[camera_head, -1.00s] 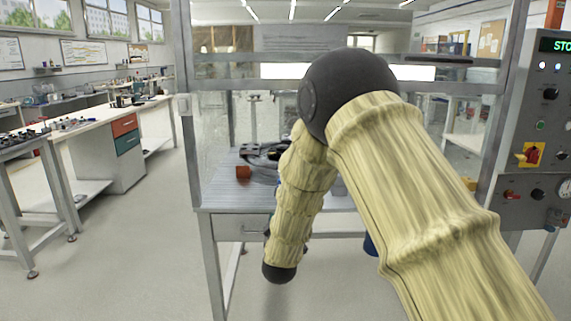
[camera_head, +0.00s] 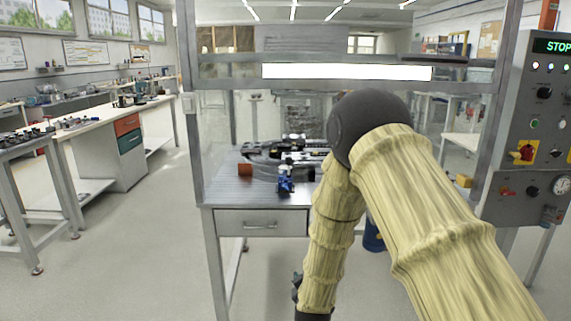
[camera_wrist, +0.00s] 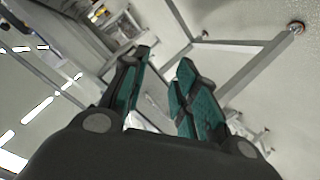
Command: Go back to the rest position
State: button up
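My gripper (camera_wrist: 165,60) shows in the wrist view with two dark fingers with teal pads. The fingers stand apart and nothing is between them. In the head view my arm, in a tan ribbed cover, reaches forward and bends down in front of the bench; its lower end is at the bottom of the picture and the fingers cannot be made out there. The arm hides the right part of the bench.
A control panel (camera_head: 540,130) stands at the right. The floor at left (camera_head: 140,250) is clear.

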jog(key=s+d+f+m+g, duration=0.2)
jog(key=s+d+f+g, duration=0.3)
jog(key=s+f, duration=0.85)
jog(key=s+d+f+m+g, duration=0.35)
jog(key=s+d+f, duration=0.5)
jog(key=s, duration=0.75)
jog(key=s+d+f+m+g, duration=0.1)
jog(key=s+d+f+g, duration=0.15)
jog(key=s, duration=0.95)
jog(key=s+d+f+m+g, duration=0.1)
jog(key=s+f+m+g, duration=0.15)
jog(key=s, duration=0.85)
notch_tip(320, 180, up, 18)
jog(key=n+p, duration=0.1)
jog(key=p, duration=1.6)
jog(key=shift+w+a+r+p, duration=0.2)
jog(key=shift+w+a+p, duration=0.05)
jog(key=shift+w+p, duration=0.1)
